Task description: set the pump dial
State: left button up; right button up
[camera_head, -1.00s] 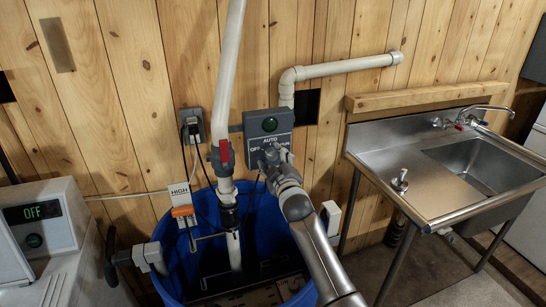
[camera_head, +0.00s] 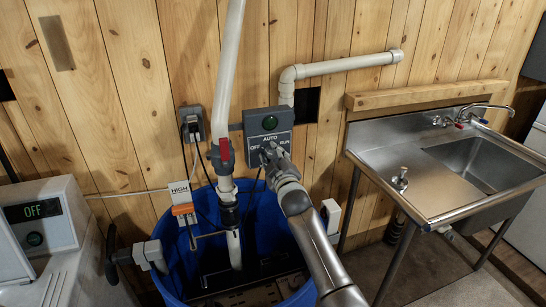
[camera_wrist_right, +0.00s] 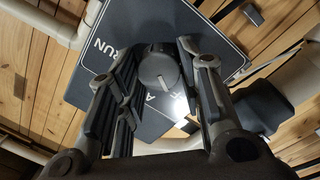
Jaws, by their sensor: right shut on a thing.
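The pump control box (camera_head: 268,122) is a grey panel on the plank wall, lettered AUTO, OFF and RUN, with a dark green lamp (camera_head: 270,122) above the lettering. My right gripper (camera_head: 270,153) is at the lower part of the panel and hides the dial there in the head view. In the right wrist view the round grey dial (camera_wrist_right: 158,68) sits between the two fingers of my right gripper (camera_wrist_right: 160,75), which is shut on it. Its pale pointer mark points down and right in that view, towards lettering partly hidden by a finger. My left gripper is not in view.
A blue tub (camera_head: 172,277) stands below the box, with a white pipe and red-handled valve (camera_head: 222,154) rising just left of it. A steel sink (camera_head: 440,168) is at the right. A grey machine reading OFF (camera_head: 42,228) stands at the left.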

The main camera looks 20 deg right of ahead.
jog(key=m+p, duration=0.1)
jog(key=m, duration=0.4)
jog(key=shift+m, duration=0.3)
jog(key=m, duration=0.5)
jog(key=shift+d+g+y+p, duration=0.1)
jog(key=shift+g+y+p, duration=0.2)
jog(key=shift+g+p, duration=0.1)
jog(key=shift+m, duration=0.5)
jog(key=o, duration=1)
jog(key=shift+o, duration=0.2)
jog(key=shift+s, duration=0.1)
jog(key=s, duration=1.1)
jog(key=shift+s+r, duration=0.4)
jog(key=shift+r, duration=0.05)
